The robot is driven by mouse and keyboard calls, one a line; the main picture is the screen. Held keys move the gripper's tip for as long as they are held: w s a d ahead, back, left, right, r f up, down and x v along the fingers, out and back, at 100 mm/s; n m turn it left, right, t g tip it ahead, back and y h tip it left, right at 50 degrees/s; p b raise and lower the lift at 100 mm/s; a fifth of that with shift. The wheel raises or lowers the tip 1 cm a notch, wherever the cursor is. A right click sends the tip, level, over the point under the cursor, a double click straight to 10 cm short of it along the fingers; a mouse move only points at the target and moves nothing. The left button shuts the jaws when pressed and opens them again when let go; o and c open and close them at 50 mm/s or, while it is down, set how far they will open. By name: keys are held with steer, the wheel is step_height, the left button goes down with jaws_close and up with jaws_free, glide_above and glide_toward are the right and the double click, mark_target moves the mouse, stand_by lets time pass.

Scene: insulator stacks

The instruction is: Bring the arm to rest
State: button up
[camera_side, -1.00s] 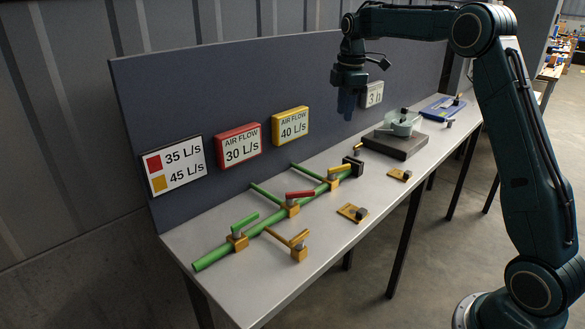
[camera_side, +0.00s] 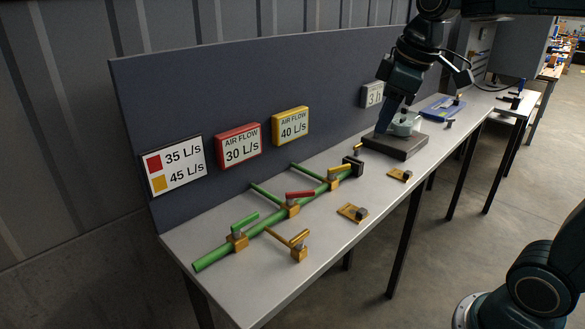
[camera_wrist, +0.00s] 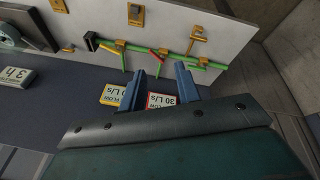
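My gripper (camera_side: 382,129) hangs tilted from the upper right of the side view, in front of the blue-grey back panel (camera_side: 230,90). Its fingertips appear beside the pale green device (camera_side: 405,122) on a dark block (camera_side: 402,148); the gap between them cannot be judged. In the wrist view my gripper (camera_wrist: 159,70) has its two blue fingers apart with nothing between them. Beyond them are the yellow sign (camera_wrist: 112,95) and the red sign (camera_wrist: 160,100), seen upside down.
A green pipe (camera_side: 215,256) with red, yellow and green valve handles lies along the grey table (camera_side: 230,290). Small brass parts (camera_side: 352,212) sit near the front edge. A blue item (camera_side: 440,108) lies at the far end. The front table edge is clear of my arm.

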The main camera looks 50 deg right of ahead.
steer(key=s+a+f+m+t, duration=0.1)
steer(key=s+a+f+m, duration=0.1)
steer(key=s, duration=0.5)
steer(key=s+a+f+m, duration=0.2)
steer(key=s+f, duration=0.2)
steer(key=s, duration=0.3)
steer(key=shift+a+f+m+t+y, duration=0.25)
steer(key=shift+a+m+t+y, duration=0.05)
steer(key=shift+m+t, duration=0.1)
steer(key=shift+w, duration=0.15)
stand_by(0.6)
